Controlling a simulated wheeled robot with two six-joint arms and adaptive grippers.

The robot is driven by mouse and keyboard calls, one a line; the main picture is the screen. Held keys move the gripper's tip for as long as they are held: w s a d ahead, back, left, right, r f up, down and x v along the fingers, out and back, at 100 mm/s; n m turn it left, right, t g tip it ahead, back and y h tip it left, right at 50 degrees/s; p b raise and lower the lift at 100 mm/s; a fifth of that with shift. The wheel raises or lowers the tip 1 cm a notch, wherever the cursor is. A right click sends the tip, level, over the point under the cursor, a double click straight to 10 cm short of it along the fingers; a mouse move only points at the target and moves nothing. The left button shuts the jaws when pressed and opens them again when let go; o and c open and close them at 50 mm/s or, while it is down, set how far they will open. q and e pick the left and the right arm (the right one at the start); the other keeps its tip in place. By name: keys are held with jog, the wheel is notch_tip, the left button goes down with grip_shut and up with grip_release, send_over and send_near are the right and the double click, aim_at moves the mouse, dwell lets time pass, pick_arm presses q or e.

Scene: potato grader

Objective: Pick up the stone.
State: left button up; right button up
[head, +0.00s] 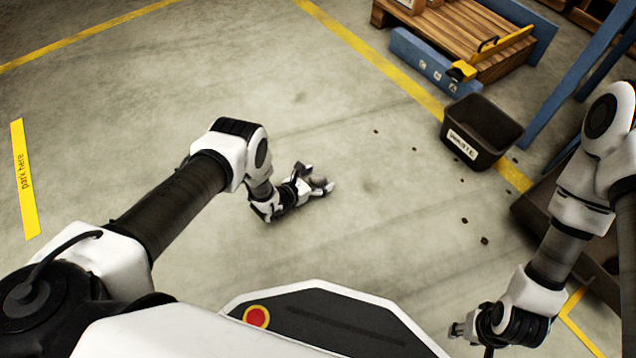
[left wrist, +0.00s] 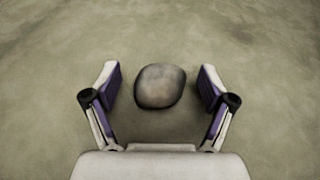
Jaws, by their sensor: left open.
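The stone (left wrist: 160,86) is a rounded grey-brown lump on the concrete floor. In the left wrist view it sits between the two spread fingers of my left gripper (left wrist: 160,90), with a gap on each side. In the head view my left gripper (head: 322,182) is low over the floor near the middle, and the stone (head: 319,181) shows only as a small patch, mostly hidden between the fingers. My right gripper (head: 468,335) is at the bottom right, far from the stone; its fingers are too small and turned away to judge.
A black waste bin (head: 481,131) stands at the upper right beside a yellow floor line. Behind it are a wooden pallet (head: 455,38) and a blue beam (head: 425,62). Several dark crumbs lie near the bin. The floor around the stone is clear.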

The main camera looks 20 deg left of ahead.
aim_at(318, 177)
pick_arm(q)
jog(key=shift+r, duration=0.1)
jog(key=c, duration=1.4)
notch_tip(318, 177, up, 4)
jog(key=p, duration=0.3)
jog(key=s+p, duration=0.2)
jog(key=s, duration=0.3)
jog(key=s+d+p, duration=0.1)
jog(key=s+p, duration=0.2)
jog(key=s, duration=0.2)
jog(key=s+d+r+p, duration=0.1)
jog(key=s+p, duration=0.2)
jog(key=s, duration=0.2)
jog(key=shift+s+r, duration=0.1)
jog(key=shift+s, duration=0.4)
